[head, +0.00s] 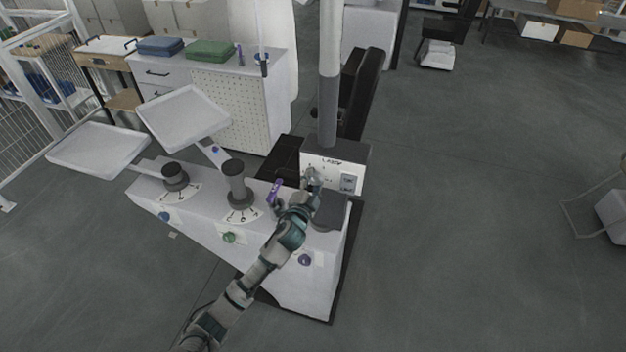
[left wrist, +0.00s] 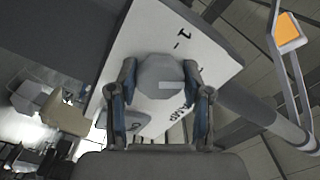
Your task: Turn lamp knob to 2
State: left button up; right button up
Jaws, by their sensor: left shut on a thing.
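The lamp panel (head: 345,160) is a white face marked LAMP on a dark grey box at the base of a pole. Its knob (left wrist: 155,72) is grey and many-sided, with a pale bar pointing right in the left wrist view. A printed 1 and a tick show above the knob there; no 2 can be made out. My left gripper (head: 313,180) is at the panel, its two fingers (left wrist: 160,85) on either side of the knob and shut on it. In the head view the gripper hides most of the knob. My right gripper is not in view.
A white console (head: 190,208) with dark round columns, dial marks and coloured buttons stands left of the panel. Two pale trays (head: 185,118) rise behind it. A purple-handled item (head: 275,190) is close beside my left arm.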

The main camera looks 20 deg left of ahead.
pick_arm(q)
jog(key=shift+f, duration=0.1)
jog(key=o, duration=1.2)
jog(key=shift+d, duration=0.1)
jog(key=shift+c, duration=0.2)
jog(key=shift+s, duration=0.1)
jog(key=s, duration=1.1)
jog(key=shift+s+a, duration=0.25)
jog(key=shift+s, duration=0.1)
